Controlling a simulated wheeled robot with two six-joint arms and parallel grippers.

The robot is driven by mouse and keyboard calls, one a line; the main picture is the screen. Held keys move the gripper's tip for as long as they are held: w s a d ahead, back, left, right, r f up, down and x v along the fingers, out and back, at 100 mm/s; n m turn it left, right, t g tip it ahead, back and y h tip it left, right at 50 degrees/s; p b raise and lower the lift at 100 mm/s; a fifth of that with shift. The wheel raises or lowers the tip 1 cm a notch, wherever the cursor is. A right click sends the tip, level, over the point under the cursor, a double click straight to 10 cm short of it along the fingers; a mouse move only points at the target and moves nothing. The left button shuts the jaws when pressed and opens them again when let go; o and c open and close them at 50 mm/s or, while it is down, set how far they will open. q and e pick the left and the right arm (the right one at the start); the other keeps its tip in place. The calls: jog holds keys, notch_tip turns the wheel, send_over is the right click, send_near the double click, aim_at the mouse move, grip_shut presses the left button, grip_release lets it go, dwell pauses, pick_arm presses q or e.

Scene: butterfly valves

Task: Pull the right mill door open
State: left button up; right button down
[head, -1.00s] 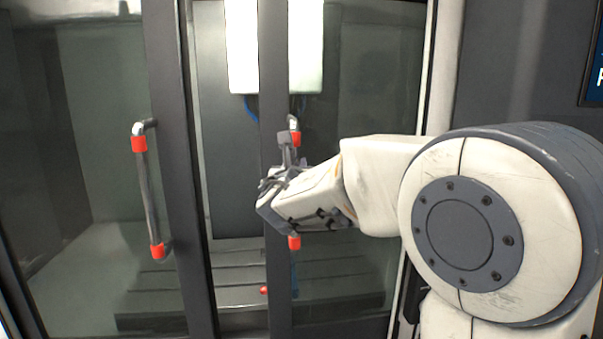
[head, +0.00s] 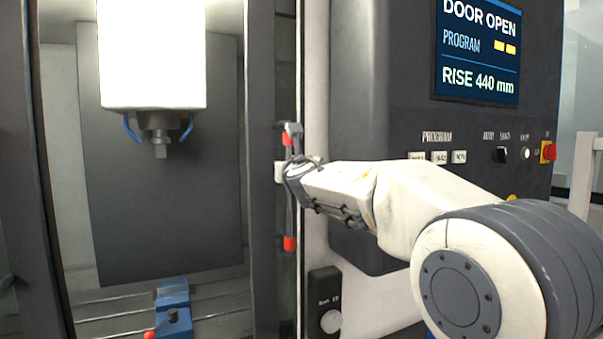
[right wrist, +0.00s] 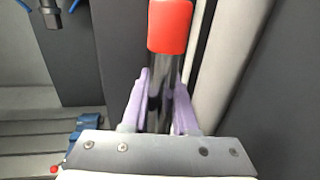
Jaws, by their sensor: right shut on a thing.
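The right mill door shows as a dark frame (head: 262,110) slid to the right side of the opening, close to the white post. Its upright handle has red end collars (head: 289,243) and a dark bar. My right gripper (head: 290,172) is shut on the handle's bar, just below the upper collar. In the right wrist view the two purple fingers of my right gripper (right wrist: 158,105) lie on either side of the bar, under the red collar (right wrist: 170,26). My left gripper is not in view.
Inside the mill are a white spindle head (head: 152,55) and a blue vise (head: 174,308). The control panel screen (head: 479,45) reads "DOOR OPEN". Buttons and a red emergency stop (head: 548,151) sit below it. The middle of the opening is clear.

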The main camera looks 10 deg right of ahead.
jog(key=shift+w+d, duration=0.1)
jog(key=shift+d, duration=0.15)
jog(key=c, duration=0.7)
grip_release()
jog(key=shift+d, duration=0.1)
